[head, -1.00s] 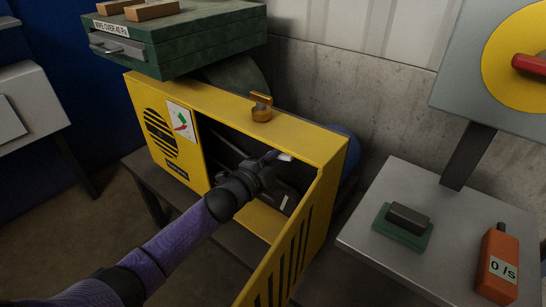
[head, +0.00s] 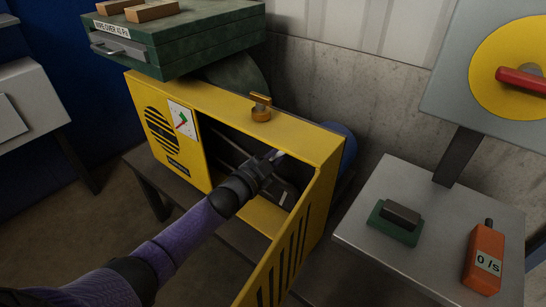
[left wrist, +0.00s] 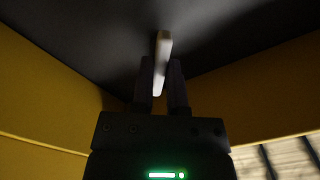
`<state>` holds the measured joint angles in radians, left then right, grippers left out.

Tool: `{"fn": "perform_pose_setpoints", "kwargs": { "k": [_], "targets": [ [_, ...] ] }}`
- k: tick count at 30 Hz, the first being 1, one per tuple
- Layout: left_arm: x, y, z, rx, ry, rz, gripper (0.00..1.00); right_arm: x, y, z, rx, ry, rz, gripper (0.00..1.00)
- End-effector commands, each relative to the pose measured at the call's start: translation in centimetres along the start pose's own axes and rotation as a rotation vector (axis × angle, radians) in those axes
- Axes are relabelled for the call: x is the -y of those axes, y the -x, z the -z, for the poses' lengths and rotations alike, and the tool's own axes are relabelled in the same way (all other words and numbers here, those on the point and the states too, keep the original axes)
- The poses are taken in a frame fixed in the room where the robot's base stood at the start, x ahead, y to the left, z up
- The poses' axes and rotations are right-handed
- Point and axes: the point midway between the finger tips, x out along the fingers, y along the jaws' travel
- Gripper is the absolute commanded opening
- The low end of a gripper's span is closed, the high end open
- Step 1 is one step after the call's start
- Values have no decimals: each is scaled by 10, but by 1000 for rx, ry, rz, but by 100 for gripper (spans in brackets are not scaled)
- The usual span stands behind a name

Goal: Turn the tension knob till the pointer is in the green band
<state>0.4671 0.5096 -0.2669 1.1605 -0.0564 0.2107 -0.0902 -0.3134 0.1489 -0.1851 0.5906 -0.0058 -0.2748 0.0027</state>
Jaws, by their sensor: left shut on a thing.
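The left gripper (head: 274,157) reaches through the open front of the yellow cabinet (head: 290,140). It is shut on a pale bar-shaped grip, seemingly the tension knob, which shows between the fingertips in the left wrist view (left wrist: 162,62). The rest of the knob is hidden or dark. The white gauge (head: 172,126) on the cabinet's front carries a red pointer (head: 181,124) and a green band (head: 184,117). The pointer slants up to the right, close to the green; it is too small to tell whether it is inside. The right gripper is out of view.
The cabinet's slotted door (head: 285,255) hangs open to the right of my left arm. A brass-coloured handle (head: 261,108) stands on the cabinet top. A grey table (head: 450,205) at right holds a green-based block (head: 399,222) and an orange meter (head: 484,258).

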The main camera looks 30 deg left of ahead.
Motion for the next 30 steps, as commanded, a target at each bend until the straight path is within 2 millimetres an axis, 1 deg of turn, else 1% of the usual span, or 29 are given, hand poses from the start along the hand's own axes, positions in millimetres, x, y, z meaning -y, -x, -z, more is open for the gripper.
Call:
{"fn": "perform_pose_setpoints", "kwargs": {
  "k": [6,11,12,14,15,17,26,29,30],
  "targets": [
    [-1,0,-1,2,6,-2,0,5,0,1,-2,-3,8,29],
    [-1,0,-1,2,5,-2,0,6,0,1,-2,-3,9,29],
    [-1,0,-1,2,5,-2,20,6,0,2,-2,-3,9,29],
    [-1,0,-1,2,5,-2,32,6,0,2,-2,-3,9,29],
    [-1,0,-1,2,5,-2,41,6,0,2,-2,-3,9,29],
    [-1,0,-1,2,4,-2,53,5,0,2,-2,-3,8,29],
    [0,2,0,1,4,-1,53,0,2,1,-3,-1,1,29],
    [2,14,3,1,5,-1,53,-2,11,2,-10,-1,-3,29],
    [3,22,4,1,5,-1,53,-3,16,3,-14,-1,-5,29]
  ]
}}
